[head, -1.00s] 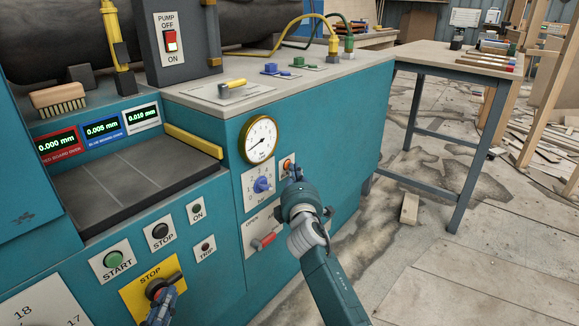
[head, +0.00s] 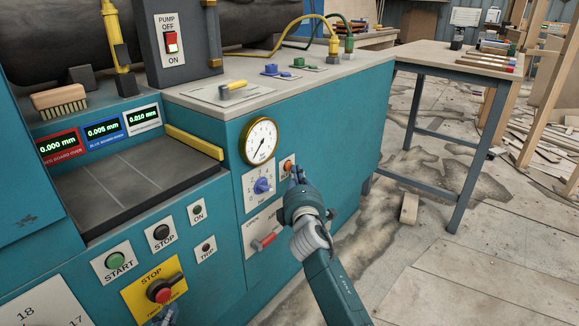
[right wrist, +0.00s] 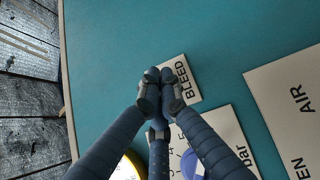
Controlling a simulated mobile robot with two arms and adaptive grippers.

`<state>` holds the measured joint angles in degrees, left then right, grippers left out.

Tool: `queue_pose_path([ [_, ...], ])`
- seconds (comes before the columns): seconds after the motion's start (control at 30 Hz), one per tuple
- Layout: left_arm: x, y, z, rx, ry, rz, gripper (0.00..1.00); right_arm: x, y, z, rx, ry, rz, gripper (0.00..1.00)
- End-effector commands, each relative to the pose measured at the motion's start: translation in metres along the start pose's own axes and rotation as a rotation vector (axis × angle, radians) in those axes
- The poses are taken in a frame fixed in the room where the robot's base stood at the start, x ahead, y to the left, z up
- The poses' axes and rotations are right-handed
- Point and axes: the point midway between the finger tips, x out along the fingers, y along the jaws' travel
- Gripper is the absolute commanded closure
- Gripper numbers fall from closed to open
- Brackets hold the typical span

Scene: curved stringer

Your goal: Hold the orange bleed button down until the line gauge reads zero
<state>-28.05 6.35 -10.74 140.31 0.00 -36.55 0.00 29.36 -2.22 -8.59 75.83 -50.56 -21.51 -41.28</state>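The orange bleed button (head: 287,165) is on a white plate on the teal cabinet front. The round line gauge (head: 259,141), brass-rimmed, is above and left of it; its needle points to the lower left, its numbers too small to read surely. My right gripper (head: 296,174) is at the button's plate; its fingertips also show pressed together in the right wrist view (right wrist: 160,74), beside the BLEED label (right wrist: 184,78). They hide the button there, and I cannot tell whether they press it.
A blue knob (head: 262,186) and a red lever (head: 264,240) are left of and below the bleed button. START (head: 115,260) and STOP (head: 160,232) buttons are further left. A bench (head: 455,58) stands at the right, with floor between.

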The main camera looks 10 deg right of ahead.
Motion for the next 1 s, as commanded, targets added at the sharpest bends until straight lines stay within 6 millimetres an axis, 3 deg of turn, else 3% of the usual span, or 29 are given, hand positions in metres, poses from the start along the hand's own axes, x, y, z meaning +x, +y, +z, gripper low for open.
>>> queue_pose_path([
  [0.6, -0.009, -0.003, 0.038, -0.001, -0.154, -0.006, 1.00, -0.006, 0.000, 0.006, 0.000, 0.000, 0.000, 1.00],
  [1.0, -0.009, -0.003, 0.039, 0.000, -0.160, -0.007, 1.00, -0.006, 0.000, 0.006, 0.000, -0.001, 0.000, 1.00],
])
